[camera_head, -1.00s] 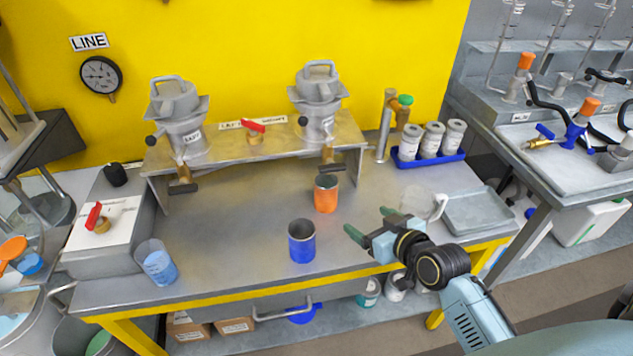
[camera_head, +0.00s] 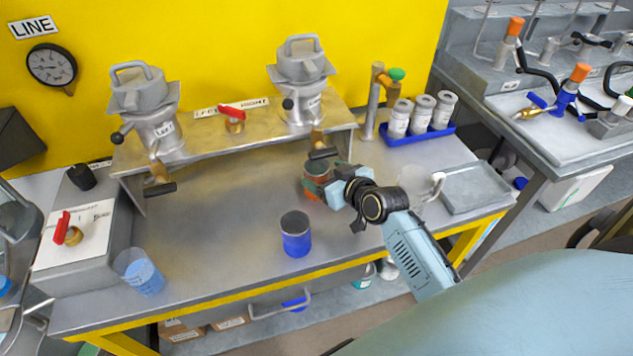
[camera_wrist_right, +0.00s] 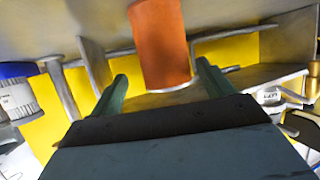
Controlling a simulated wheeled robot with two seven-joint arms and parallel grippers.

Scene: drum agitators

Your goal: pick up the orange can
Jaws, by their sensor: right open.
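The orange can (camera_head: 313,186) stands on the grey bench below the right-hand hopper, partly hidden behind my right gripper (camera_head: 326,184). In the right wrist view the orange can (camera_wrist_right: 160,45) shows ahead of and between the two green fingers of my right gripper (camera_wrist_right: 162,80). The right gripper is open, with a finger on each side of the can's line. I cannot tell whether the fingers touch it. My left gripper is not in view.
A blue can (camera_head: 296,236) stands in front, left of my right gripper. A clear beaker with blue liquid (camera_head: 140,272) is at the bench's left. A glass jug (camera_head: 418,184) and grey tray (camera_head: 474,188) are at right. A hopper valve handle (camera_head: 323,153) hangs close above the orange can.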

